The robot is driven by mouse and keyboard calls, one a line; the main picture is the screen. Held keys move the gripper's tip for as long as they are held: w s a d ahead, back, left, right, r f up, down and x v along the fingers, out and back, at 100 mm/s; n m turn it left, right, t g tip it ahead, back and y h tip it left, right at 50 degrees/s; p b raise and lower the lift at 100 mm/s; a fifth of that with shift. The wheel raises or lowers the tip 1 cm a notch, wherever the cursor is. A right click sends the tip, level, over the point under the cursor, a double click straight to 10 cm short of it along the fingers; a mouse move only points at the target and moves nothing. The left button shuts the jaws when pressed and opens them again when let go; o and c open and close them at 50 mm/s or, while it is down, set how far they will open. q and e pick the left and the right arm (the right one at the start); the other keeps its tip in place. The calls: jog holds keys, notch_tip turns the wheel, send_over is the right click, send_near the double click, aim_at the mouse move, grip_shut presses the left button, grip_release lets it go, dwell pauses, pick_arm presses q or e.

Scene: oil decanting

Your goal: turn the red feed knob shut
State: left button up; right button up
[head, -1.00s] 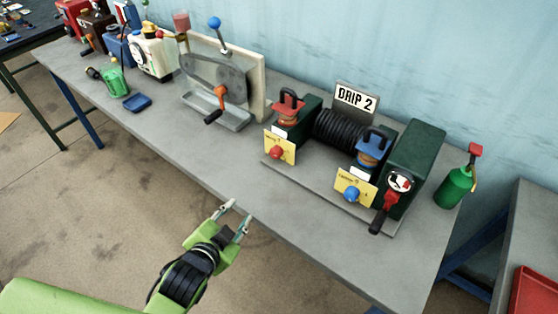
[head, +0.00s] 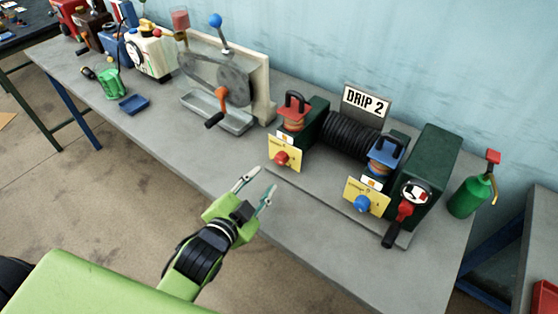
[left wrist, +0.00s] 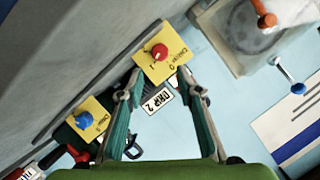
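The red feed knob (head: 281,158) sits on a yellow plate (head: 285,146) at the left front of the green DRIP 2 machine. In the left wrist view the red knob (left wrist: 160,52) shows on its yellow plate, just beyond and between the fingertips. My left gripper (head: 258,183) is open and empty, a little in front and to the left of the knob, not touching it. It also shows in the left wrist view (left wrist: 155,88) with its fingers apart. My right gripper is not in view.
A green oil can (head: 468,196) stands at the right end. A crank rig (head: 222,85) stands left. The grey bench (head: 190,165) is bare in front.

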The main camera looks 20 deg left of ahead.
aim_at(279, 161)
pick_arm(q)
jog(key=x, duration=1.1)
jog(key=shift+f+p, duration=0.1)
jog(key=shift+p, duration=0.3)
jog(key=c, duration=0.8)
